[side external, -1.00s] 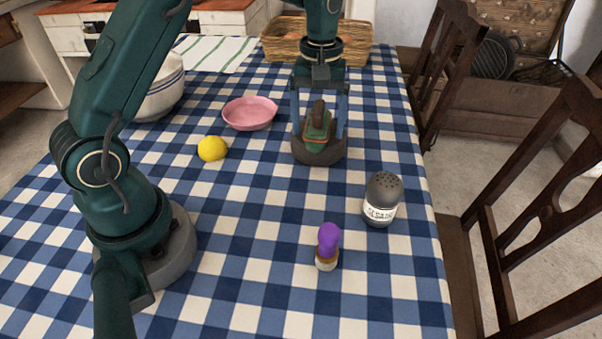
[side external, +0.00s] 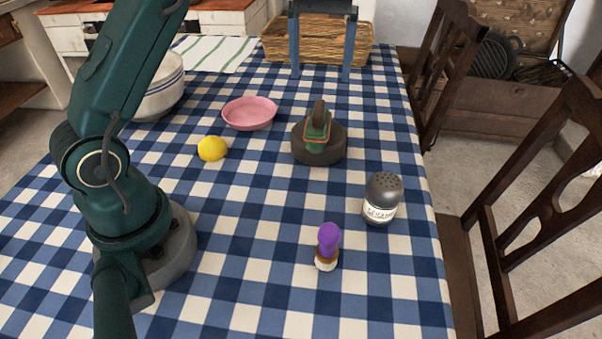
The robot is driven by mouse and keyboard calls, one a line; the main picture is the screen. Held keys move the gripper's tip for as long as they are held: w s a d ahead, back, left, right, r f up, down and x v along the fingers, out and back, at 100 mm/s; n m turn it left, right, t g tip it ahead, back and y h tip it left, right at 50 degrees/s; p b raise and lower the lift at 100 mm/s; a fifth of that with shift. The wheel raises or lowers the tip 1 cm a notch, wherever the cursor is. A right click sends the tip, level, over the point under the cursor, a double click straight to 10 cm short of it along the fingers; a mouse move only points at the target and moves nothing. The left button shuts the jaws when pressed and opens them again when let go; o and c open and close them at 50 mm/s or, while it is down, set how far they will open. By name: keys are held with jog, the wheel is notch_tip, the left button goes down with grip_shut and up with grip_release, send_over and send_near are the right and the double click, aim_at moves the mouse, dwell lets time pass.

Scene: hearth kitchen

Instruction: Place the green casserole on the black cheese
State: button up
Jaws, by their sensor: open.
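The green casserole (side external: 317,128) is a small green piece with an orange edge and a brown top part. It rests on top of the black cheese (side external: 320,154), a dark round block on the checked cloth. My gripper (side external: 321,78) is open and empty. In the picture it stands above the casserole, apart from it, with its two blue fingers spread in front of the wicker basket. Nothing is between the fingers but the view of the basket and cloth.
A pink bowl (side external: 249,113), a yellow lemon (side external: 212,149) and a white bowl (side external: 163,94) are to the left. A grey shaker (side external: 382,199) and a purple-topped object (side external: 328,246) stand nearer. A wicker basket (side external: 275,43) is behind.

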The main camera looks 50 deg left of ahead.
jog(key=shift+s+r, duration=0.1)
jog(key=shift+r, duration=0.25)
jog(key=s+d+r+m+t, duration=0.3)
jog(key=s+r+m, duration=0.1)
jog(key=s, duration=0.4)
jog(key=s+d+f+m+t, duration=0.2)
jog(key=s+f+m, duration=0.3)
jog(key=s, duration=0.5)
jog(key=shift+s+d+f+t, duration=0.25)
jog(key=shift+s+f+t, duration=0.1)
jog(key=shift+f, duration=0.6)
